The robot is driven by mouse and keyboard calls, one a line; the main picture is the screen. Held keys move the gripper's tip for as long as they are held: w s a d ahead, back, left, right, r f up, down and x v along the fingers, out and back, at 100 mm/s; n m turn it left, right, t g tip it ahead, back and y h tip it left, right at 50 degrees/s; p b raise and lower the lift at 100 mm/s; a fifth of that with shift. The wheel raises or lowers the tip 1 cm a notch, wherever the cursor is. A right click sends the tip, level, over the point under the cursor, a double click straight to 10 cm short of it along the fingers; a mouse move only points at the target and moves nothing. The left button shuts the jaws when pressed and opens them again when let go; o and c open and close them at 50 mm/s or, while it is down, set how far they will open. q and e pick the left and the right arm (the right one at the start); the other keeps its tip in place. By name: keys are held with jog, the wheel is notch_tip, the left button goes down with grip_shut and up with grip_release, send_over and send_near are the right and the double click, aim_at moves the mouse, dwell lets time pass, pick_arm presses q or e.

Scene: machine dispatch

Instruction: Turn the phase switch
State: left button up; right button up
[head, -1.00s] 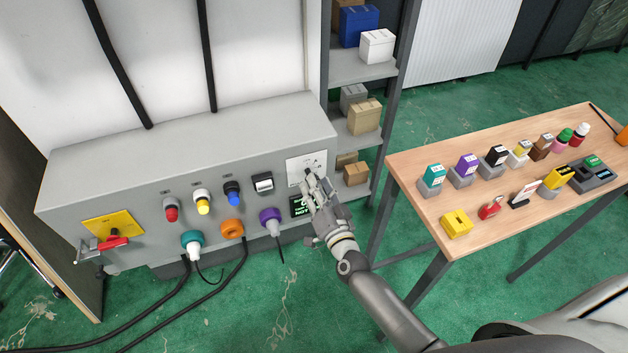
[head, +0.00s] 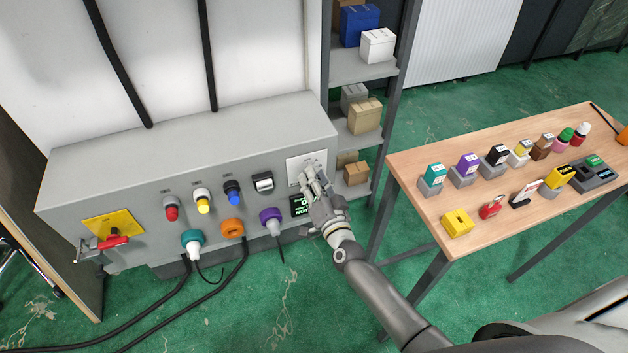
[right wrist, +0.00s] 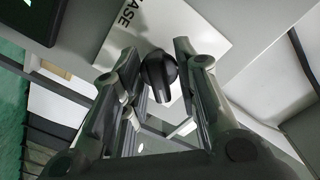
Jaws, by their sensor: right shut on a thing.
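The phase switch is a black rotary knob (right wrist: 160,72) on a white label plate, with the letters "ASE" readable in the right wrist view. In the head view the plate (head: 296,167) is at the right end of the grey cabinet's front, and the fingers cover the knob. My right gripper (head: 311,174) is at the plate, shut on the knob. In the right wrist view its fingers (right wrist: 160,80) stand on either side of the knob. My left gripper is not in view.
A dark display (head: 299,206) with green text is just below the plate. Coloured buttons and plugs line the cabinet (head: 110,175) to the left, with a red-handled switch (head: 113,242). A shelf rack (head: 362,72) stands behind right, and a wooden table (head: 420,165) with small items is at right.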

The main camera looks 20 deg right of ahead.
jog(key=shift+m, duration=0.3)
jog(key=o, duration=0.6)
jog(key=shift+o, duration=0.2)
jog(key=s, duration=1.2)
jog(key=shift+d, duration=0.2)
